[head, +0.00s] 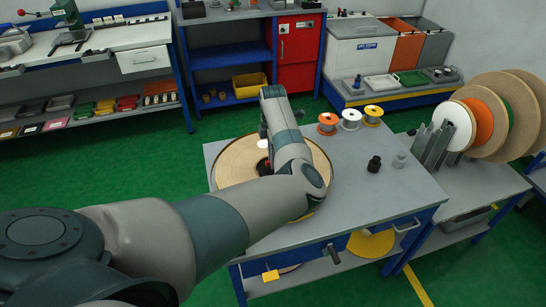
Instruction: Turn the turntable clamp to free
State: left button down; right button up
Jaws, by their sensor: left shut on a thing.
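The turntable (232,168) carries a wide tan roll and sits at the left end of the grey workbench. My left arm comes in from the left and reaches across the turntable. My left gripper (266,158) is down near the turntable's centre, mostly hidden by my own arm. It is shut on the turntable clamp, of which only a small dark and red part (263,168) shows. The clamp's setting cannot be made out. A small white disc (263,143) shows beside the wrist. My right gripper is not in view.
Orange, white and yellow spools (350,119) stand at the bench's back edge. A black knob-like piece (374,163) and a grey one (399,159) stand toward the right. The bench middle (345,185) is clear. Large rolls (483,118) stand in a rack at right.

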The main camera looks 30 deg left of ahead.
pick_arm(q)
jog(key=shift+r, duration=0.1)
jog(key=c, duration=1.8)
grip_release()
jog(key=shift+c, duration=0.2)
